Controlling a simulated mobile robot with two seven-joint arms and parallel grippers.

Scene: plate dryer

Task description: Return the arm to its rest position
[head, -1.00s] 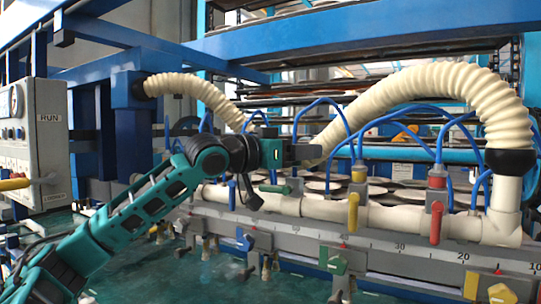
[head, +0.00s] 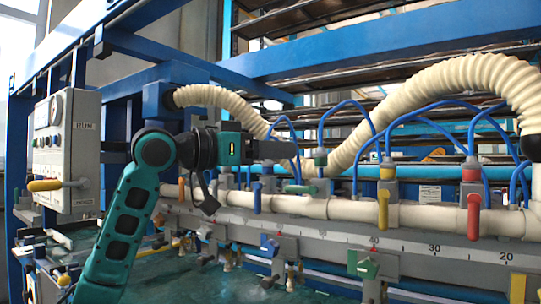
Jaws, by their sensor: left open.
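My left arm comes up from the lower left in the head view, its teal forearm standing steeply. My left gripper (head: 290,150) points right, with dark fingers in front of the white ribbed hose. It is open, and I see nothing between its fingers. It appears above the line of white pipe and coloured valves, but I cannot tell its exact distance from them. My right gripper is not in view.
A grey control panel (head: 75,155) with a yellow handle (head: 45,185) stands at left. White pipe (head: 350,210) with a yellow valve (head: 383,210) and a red valve (head: 474,215) runs along a grey scaled rail (head: 420,240). Blue beams (head: 390,45) cross above.

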